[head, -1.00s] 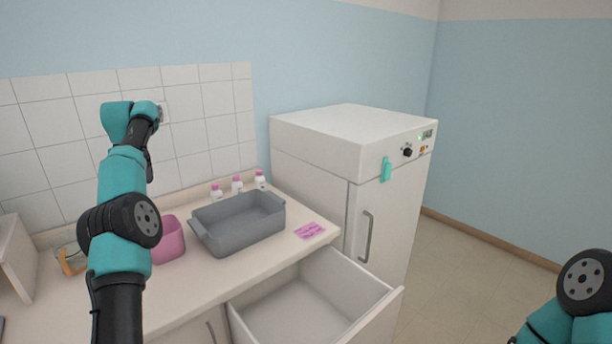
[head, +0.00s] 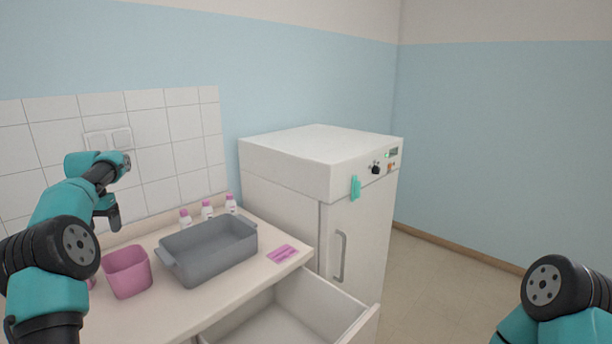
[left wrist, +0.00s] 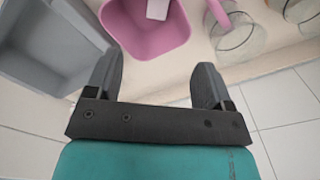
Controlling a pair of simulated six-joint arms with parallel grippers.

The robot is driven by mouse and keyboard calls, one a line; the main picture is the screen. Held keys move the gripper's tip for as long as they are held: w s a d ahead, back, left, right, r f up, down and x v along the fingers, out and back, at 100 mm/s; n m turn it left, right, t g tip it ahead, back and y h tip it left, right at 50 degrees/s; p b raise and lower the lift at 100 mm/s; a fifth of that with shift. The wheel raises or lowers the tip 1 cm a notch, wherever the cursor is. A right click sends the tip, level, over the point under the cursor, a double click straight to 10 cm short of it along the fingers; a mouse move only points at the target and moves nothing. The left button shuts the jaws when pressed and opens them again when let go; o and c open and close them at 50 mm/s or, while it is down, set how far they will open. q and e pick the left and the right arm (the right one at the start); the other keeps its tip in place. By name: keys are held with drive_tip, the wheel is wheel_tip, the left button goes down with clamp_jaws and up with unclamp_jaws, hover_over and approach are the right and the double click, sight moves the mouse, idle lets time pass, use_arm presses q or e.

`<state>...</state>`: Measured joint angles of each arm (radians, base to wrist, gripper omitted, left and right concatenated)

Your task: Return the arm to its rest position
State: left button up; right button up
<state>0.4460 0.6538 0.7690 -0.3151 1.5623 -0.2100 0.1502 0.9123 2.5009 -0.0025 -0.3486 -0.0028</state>
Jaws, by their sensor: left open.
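My left arm comes in at the left of the head view, raised over the counter. Its gripper (head: 112,212) points downward above the pink container (head: 127,272), and its jaws are small and partly hidden there. In the left wrist view the two dark fingers (left wrist: 160,72) are spread apart with nothing between them. The pink container (left wrist: 150,42) lies beyond the fingertips, with a white object (left wrist: 157,8) at its top edge. Only part of my right arm shows at the lower right of the head view; its gripper is out of view.
A grey tray (head: 175,262) stands on the counter, with several pink-capped bottles (head: 207,210) behind it and a pink item (head: 283,254) beside it. An open drawer (head: 345,298) juts out below. A white cabinet (head: 290,190) stands right. Glassware (left wrist: 238,38) shows in the wrist view.

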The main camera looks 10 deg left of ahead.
sight(112, 256)
use_arm(q)
drive_tip(key=shift+f, duration=1.35)
drive_tip(key=shift+r, duration=0.1)
drive_tip(key=shift+r, duration=3.7)
drive_tip(key=shift+f, duration=7.85)
drive_tip(key=shift+r, duration=2.5)
